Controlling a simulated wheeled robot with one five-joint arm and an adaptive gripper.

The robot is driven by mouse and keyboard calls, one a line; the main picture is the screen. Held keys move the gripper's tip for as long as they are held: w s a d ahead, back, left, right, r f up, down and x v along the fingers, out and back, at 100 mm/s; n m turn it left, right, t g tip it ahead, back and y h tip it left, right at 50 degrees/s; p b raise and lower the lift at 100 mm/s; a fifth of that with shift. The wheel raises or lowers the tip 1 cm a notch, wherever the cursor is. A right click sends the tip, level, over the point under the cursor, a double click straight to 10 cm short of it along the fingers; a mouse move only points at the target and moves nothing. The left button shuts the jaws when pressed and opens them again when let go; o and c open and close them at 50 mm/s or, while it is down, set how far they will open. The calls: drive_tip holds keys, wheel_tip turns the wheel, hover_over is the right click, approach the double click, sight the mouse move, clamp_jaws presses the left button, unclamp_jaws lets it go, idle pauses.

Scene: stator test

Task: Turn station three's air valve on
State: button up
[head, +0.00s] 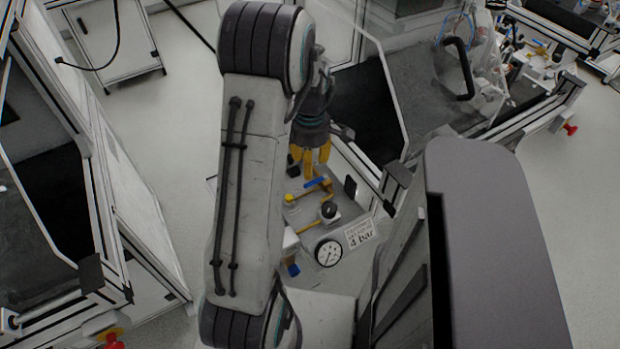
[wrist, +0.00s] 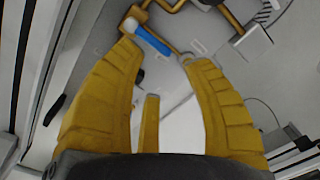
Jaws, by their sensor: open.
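A blue valve lever (head: 316,183) sits on yellow air piping (head: 310,191) on a grey panel. In the wrist view the blue lever (wrist: 152,41) lies slantwise near the top, between and slightly beyond my fingertips. My gripper (head: 313,164) points down just above the lever in the head view; it also shows in the wrist view (wrist: 160,55). Its yellow fingers are spread, with nothing held. I cannot tell whether any finger touches the lever. My arm hides part of the panel's left side.
A black knob (head: 328,210), a round gauge (head: 328,253) and a "4 bar" label (head: 360,234) are close to the lever. Another blue part (head: 293,269) shows lower down. A framed enclosure (head: 140,210) stands to the left. Open floor (head: 180,120) lies between the enclosures.

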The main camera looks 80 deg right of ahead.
sight(315, 182)
drive_tip(key=n, duration=0.5)
drive_tip(key=shift+d, duration=0.15)
drive_tip(key=shift+f+n, duration=0.1)
drive_tip(key=shift+n, duration=0.9)
drive_tip(key=shift+f, duration=3.6)
clamp_jaws()
